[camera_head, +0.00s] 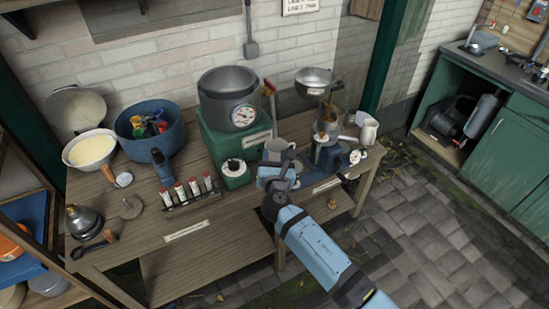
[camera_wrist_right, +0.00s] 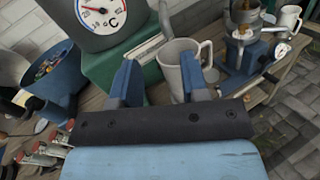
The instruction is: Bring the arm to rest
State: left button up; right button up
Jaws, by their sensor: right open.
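My right gripper (camera_head: 276,172) is over the front part of the wooden bench (camera_head: 190,240), just in front of a grey mug (camera_head: 277,148). In the right wrist view its two blue fingers (camera_wrist_right: 160,80) stand apart, with the mug (camera_wrist_right: 178,55) seen beyond and between them. I cannot tell from these views whether a finger touches the mug. My right arm reaches up from the lower right of the head view. My left gripper is not seen.
A green heater (camera_head: 232,142) with a dial pot (camera_head: 229,92) stands behind left. A rack of red-capped vials (camera_head: 190,192), a blue bowl (camera_head: 148,128) and a cream bowl (camera_head: 90,150) are farther left. The paved floor (camera_head: 450,240) is clear.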

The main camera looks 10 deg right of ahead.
jog(key=shift+s, duration=0.25)
jog(key=s+d+f+m+g+y, duration=0.1)
jog(key=s+d+f+m+g, duration=0.25)
jog(key=s+f+m, duration=0.45)
jog(key=s+d+f+m+g+y, duration=0.15)
jog(key=s+d+f+m, duration=0.25)
jog(key=s+f+m, duration=0.4)
jog(key=s+d+m+g+y, duration=0.1)
jog(key=s+d+m, duration=0.1)
jog(key=s+m, duration=0.5)
jog(key=s+d+m+g+y+p, duration=0.1)
jog(key=s+d+m, duration=0.2)
jog(key=s+m, duration=0.4)
jog(key=s, duration=0.3)
jog(key=shift+s+d+r, duration=0.3)
jog(key=shift+s+r, duration=0.1)
jog(key=shift+c, duration=0.2)
dwell(0.3)
